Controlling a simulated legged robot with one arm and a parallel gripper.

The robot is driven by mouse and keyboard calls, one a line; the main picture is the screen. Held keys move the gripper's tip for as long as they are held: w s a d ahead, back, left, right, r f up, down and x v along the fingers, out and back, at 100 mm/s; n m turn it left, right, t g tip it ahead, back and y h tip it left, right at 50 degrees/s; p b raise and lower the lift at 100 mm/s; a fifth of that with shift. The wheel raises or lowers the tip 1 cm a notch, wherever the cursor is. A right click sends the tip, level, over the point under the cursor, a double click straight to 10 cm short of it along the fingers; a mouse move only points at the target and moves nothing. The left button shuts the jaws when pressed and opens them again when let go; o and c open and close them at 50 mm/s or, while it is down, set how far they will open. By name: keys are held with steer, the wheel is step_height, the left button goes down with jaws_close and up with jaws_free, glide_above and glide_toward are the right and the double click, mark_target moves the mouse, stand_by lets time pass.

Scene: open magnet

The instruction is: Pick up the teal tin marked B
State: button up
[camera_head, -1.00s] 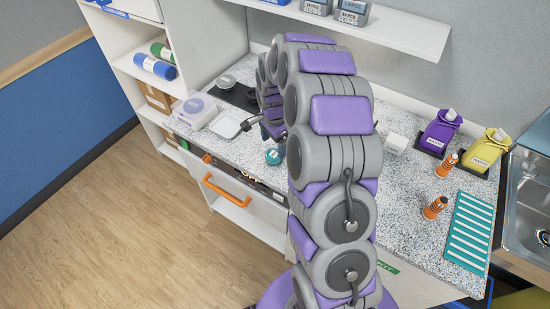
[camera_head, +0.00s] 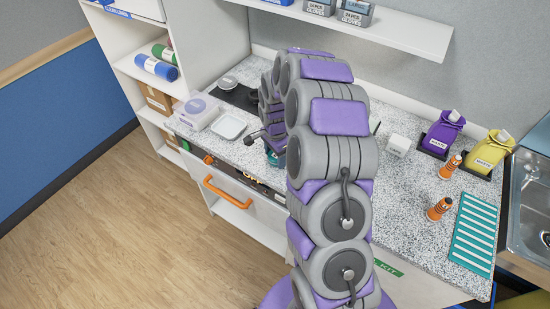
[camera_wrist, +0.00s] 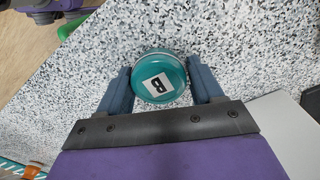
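The teal tin marked B (camera_wrist: 160,78) stands on the speckled counter (camera_wrist: 215,25), its lid with a white B label facing the wrist camera. My gripper (camera_wrist: 160,82) is open, with one blue-grey finger on each side of the tin. A narrow gap seems to show beside the fingers; I cannot tell whether either touches it. In the head view, only a bit of the teal tin (camera_head: 273,158) shows below my gripper (camera_head: 272,145), and my arm hides much around it.
A clear square dish (camera_head: 229,127) and a lidded tub (camera_head: 196,111) stand left of the tin. A small white box (camera_head: 398,145) is to the right. The counter's front edge is close to the tin.

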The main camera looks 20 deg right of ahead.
steer(key=c, duration=0.3)
steer(key=shift+d, duration=0.25)
steer(key=c, duration=0.4)
steer(key=shift+o, duration=0.2)
